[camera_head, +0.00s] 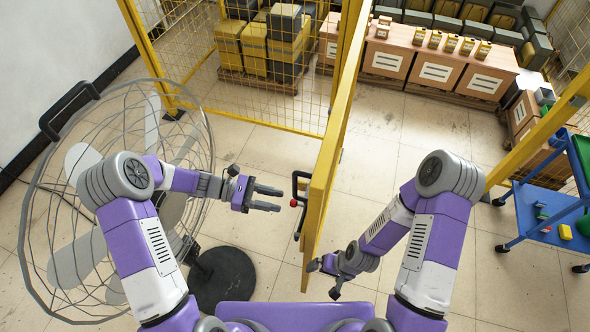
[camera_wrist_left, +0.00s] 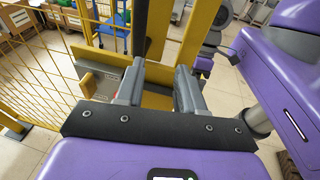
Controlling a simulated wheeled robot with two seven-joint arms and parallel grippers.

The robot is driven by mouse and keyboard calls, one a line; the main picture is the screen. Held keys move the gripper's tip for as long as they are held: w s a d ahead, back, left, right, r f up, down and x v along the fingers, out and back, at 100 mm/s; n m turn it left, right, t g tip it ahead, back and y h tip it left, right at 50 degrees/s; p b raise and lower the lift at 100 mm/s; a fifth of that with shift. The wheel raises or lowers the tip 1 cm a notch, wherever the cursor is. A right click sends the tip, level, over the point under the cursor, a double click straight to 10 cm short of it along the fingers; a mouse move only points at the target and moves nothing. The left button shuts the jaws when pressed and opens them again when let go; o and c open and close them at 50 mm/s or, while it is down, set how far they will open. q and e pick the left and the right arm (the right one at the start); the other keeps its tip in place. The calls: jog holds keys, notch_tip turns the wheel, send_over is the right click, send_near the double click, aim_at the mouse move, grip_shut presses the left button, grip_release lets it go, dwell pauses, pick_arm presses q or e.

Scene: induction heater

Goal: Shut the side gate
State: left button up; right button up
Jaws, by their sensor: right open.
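The side gate (camera_head: 330,150) is a yellow-framed mesh panel. It stands swung open toward me and shows nearly edge-on in the head view.
A large caged fan (camera_head: 120,190) on a round black base (camera_head: 222,279) stands at the left. A yellow mesh fence (camera_head: 250,60) runs behind, with stacked boxes beyond. A blue cart (camera_head: 550,200) stands at the right. The floor right of the gate is mostly clear.

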aim_at(295, 180)
pick_arm(q)
notch_tip(295, 180, up, 7)
jog(key=w+h, duration=0.2)
jog(key=w, duration=0.1)
jog(key=shift+n, duration=0.3)
jog(key=d, duration=0.2)
jog(key=d+p, duration=0.1)
jog(key=d, duration=0.1)
jog(key=s+d+p, duration=0.1)
jog(key=d, duration=0.1)
jog(key=shift+d+f, duration=0.1)
jog(key=shift+d, duration=0.15)
grip_shut()
